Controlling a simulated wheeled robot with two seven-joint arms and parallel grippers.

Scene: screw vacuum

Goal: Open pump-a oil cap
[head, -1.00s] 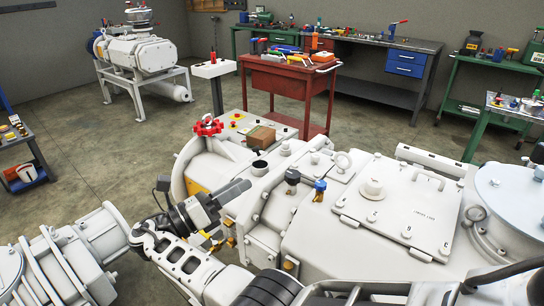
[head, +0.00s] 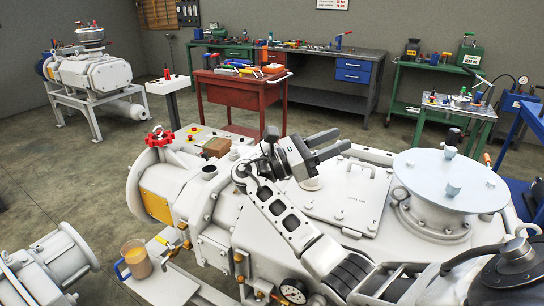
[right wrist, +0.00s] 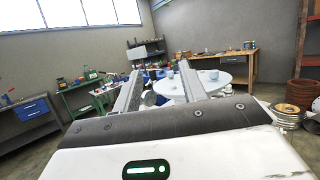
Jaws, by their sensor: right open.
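The large white pump (head: 270,220) fills the lower middle of the head view. A flat bolted plate (head: 345,205) lies on its top. A pale round knob (head: 312,183) beside that plate is partly hidden behind my right gripper. I cannot tell for sure which fitting is the oil cap. My right gripper (head: 341,144) is above the pump, over the plate's far side, with its fingers pointing right. It is open and empty. In the right wrist view its two fingers (right wrist: 162,88) are apart with nothing between them. My left gripper is out of view.
A round grey-blue cover (head: 450,178) with knobs stands at the pump's right end. A jug of amber liquid (head: 136,258) with a blue handle stands at lower left. A red valve wheel (head: 159,136) is on the pump's left end. A red cart (head: 240,92) stands behind.

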